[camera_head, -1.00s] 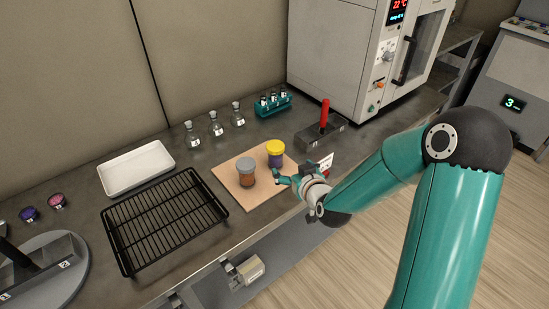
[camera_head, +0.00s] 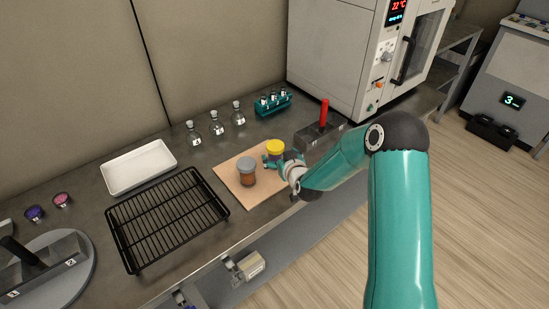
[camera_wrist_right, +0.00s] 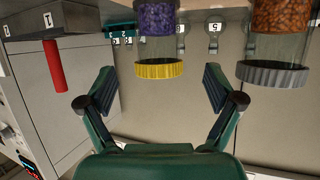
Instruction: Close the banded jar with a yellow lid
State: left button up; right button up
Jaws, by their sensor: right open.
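A clear jar with a yellow lid (camera_head: 275,147) and purple contents stands on a tan board (camera_head: 229,178). Its lid also shows, upside down, in the right wrist view (camera_wrist_right: 160,70). Beside it stands a clear jar with a grey lid (camera_head: 247,165) and orange-brown contents, also in the right wrist view (camera_wrist_right: 280,20). No clear band can be made out on either jar. My right gripper (camera_head: 274,162) is open at the yellow-lidded jar. In the right wrist view its fingers (camera_wrist_right: 160,88) are spread, with the yellow lid between them in the picture and gaps on both sides. My left gripper is not in view.
A black wire rack (camera_head: 168,215) and white tray (camera_head: 138,167) lie left of the board. Several stoppered flasks (camera_head: 216,125) and a teal tube rack (camera_head: 272,104) stand behind. A grey block with a red handle (camera_head: 324,113) is close on the right. Two small pots (camera_head: 62,200) are far left.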

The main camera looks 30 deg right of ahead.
jog(key=shift+w+d+p, duration=0.15)
jog(key=shift+w+p, duration=0.3)
jog(key=shift+w, duration=0.05)
jog(key=x, duration=0.1)
jog(key=p+x, duration=0.1)
jog(key=x, duration=0.1)
jog(key=shift+w+d+r, duration=0.1)
jog(key=shift+w+r, duration=0.1)
jog(key=shift+w+d+f+p, duration=0.15)
jog(key=shift+w+f+p, duration=0.15)
jog(key=shift+w, duration=0.1)
jog(key=shift+r, duration=0.1)
jog(key=c, duration=1.5)
jog(key=shift+r, duration=0.1)
